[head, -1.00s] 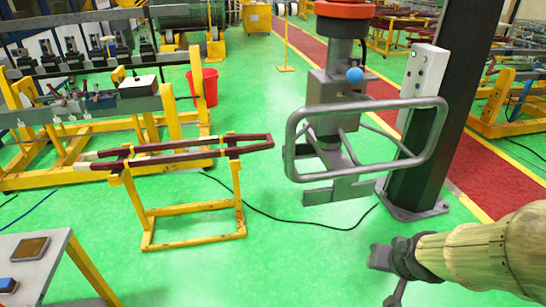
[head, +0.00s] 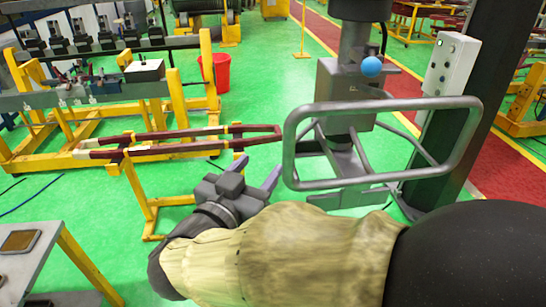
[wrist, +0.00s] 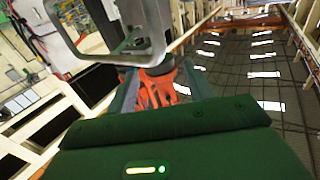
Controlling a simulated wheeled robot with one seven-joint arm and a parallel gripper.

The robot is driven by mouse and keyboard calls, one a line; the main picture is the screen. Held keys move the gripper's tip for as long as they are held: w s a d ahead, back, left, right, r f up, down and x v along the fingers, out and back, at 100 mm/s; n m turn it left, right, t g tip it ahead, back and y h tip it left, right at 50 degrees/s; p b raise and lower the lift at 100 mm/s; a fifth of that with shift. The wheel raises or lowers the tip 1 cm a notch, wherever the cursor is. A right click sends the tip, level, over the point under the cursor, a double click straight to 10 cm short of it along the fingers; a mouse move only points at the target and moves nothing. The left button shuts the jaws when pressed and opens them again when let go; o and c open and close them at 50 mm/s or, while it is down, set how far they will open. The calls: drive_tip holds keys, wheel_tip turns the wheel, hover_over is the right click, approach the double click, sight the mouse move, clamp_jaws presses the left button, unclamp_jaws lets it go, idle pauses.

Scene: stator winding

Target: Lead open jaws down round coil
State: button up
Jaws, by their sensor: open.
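A long dark red coil (head: 190,133) with pale ends lies level across a yellow stand, left of centre in the head view. My gripper (head: 257,170) is open and empty in front of the coil's right end in the picture, apart from it as far as I can tell. Its two fingers point away from me and upward. In the wrist view my gripper (wrist: 161,80) shows open fingers, tilted toward the ceiling. An orange-red shape shows between them in the background. I cannot make out the coil there.
A lifting device with a grey tubular handle frame (head: 380,110) and blue ball (head: 371,66) hangs just right of my gripper. A dark column (head: 460,120) stands behind it. A grey table (head: 30,265) is at lower left. Green floor is free between.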

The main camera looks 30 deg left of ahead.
sight(293, 125)
drive_tip(key=shift+s, duration=0.25)
drive_tip(key=shift+w, duration=0.15)
drive_tip(key=w+p, duration=0.6)
drive_tip(key=w, duration=1.1)
drive_tip(key=shift+w, duration=0.15)
clamp_jaws()
idle(0.9)
idle(0.5)
idle(1.5)
